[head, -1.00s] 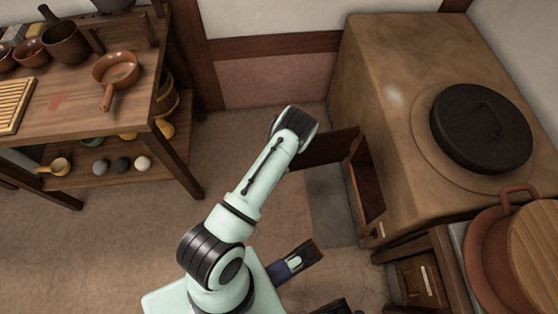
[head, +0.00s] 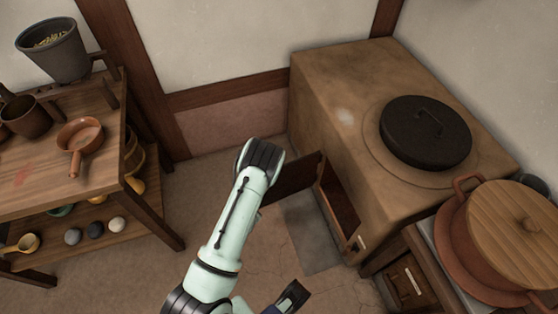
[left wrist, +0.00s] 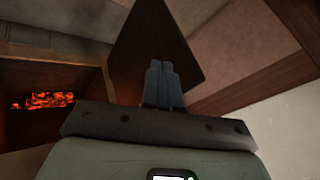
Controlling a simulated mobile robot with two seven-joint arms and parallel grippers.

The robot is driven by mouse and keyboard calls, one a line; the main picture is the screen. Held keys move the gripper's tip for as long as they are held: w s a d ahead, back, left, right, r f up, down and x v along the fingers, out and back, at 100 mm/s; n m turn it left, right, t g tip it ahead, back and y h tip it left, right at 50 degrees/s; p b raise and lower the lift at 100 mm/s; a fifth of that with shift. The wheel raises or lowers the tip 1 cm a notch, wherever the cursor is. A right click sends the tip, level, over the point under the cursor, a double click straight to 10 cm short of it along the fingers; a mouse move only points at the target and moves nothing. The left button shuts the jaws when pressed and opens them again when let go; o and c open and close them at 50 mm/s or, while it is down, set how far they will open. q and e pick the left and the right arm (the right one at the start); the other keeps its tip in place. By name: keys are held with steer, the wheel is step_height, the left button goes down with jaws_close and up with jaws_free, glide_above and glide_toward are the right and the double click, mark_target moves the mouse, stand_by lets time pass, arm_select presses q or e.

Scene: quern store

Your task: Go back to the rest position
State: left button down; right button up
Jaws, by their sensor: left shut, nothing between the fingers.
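My left gripper (left wrist: 162,86) shows in the left wrist view, with its two fingers shut together and nothing between them. Behind the fingertips is the dark open door panel (left wrist: 150,35) of the stove. To the left is the firebox, with glowing embers (left wrist: 45,100) inside. I cannot tell from this view whether the fingers touch the door. In the head view one of my arms rises from the bottom middle, but I cannot make out its fingers there.
The clay stove (head: 330,90) bears a black lid (head: 425,132); its door (head: 292,178) stands open. A wooden-lidded pot (head: 515,225) is at right. At left a wooden shelf table (head: 110,175) holds a pan (head: 80,135) and a grey bucket (head: 52,55). Floor between is clear.

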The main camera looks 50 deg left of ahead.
arm_select(q)
steer(key=s+d+r+n+g+h+p, duration=0.1)
steer(key=d+r+p, duration=0.4)
steer(key=d, duration=0.5)
steer(key=s+d+r+n+g+h+p, duration=0.1)
steer(key=s+d+r+g+h+p, duration=0.2)
steer(key=d, duration=0.8)
steer(key=s+d+r+n+g+h+p, duration=0.1)
steer(key=s+d+r+h+p, duration=0.4)
steer(key=d, duration=0.6)
step_height(320, 180, up, 2)
steer(key=s+p, duration=0.1)
steer(key=p, duration=0.1)
steer(key=shift+r+g+p, duration=0.2)
steer(key=shift+g+p, duration=0.2)
arm_select(e)
steer(key=s+a+r+g, duration=0.1)
steer(key=s+r, duration=0.2)
steer(key=r, duration=1.2)
steer(key=shift+a+r+g+y, duration=0.2)
steer(key=shift+a+g+y, duration=0.1)
steer(key=shift+g, duration=0.1)
arm_select(q)
steer(key=shift+a, duration=0.1)
steer(key=shift+w, duration=0.1)
arm_select(e)
steer(key=shift+d, duration=0.1)
